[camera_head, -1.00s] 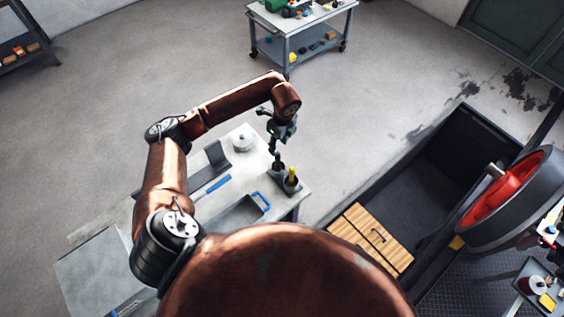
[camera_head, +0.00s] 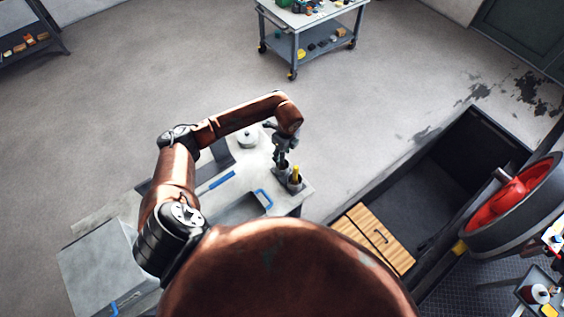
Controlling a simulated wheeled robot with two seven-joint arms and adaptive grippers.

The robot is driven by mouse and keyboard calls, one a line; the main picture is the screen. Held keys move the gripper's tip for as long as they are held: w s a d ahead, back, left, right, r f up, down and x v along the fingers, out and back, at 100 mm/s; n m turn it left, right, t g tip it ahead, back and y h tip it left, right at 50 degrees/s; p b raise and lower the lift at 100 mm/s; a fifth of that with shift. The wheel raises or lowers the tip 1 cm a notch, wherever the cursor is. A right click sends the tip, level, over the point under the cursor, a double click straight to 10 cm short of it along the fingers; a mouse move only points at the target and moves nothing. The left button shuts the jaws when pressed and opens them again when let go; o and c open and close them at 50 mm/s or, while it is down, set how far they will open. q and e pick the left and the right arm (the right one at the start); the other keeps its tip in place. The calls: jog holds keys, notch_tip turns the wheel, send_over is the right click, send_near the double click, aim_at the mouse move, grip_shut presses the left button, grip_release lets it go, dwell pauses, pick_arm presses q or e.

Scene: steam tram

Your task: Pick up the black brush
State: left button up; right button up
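The black brush (camera_head: 283,172) stands in a dark holder (camera_head: 295,187) near the right end of the work table, beside a yellow-handled tool (camera_head: 296,173). My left gripper (camera_head: 281,161) points down right at the top of the black brush and hides much of it. The fingers are small and dark here, so I cannot tell whether they are open or closed around the handle. My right gripper is not in view.
The table (camera_head: 234,177) also bears a white lidded pot (camera_head: 247,139), a blue tool (camera_head: 222,180) and a grey tray with a blue handle (camera_head: 242,208). An open pit (camera_head: 425,185) lies to the right. A trolley (camera_head: 312,45) stands farther back.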

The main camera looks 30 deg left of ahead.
pick_arm(q)
grip_shut()
dwell(0.5)
jog(key=shift+r, duration=0.15)
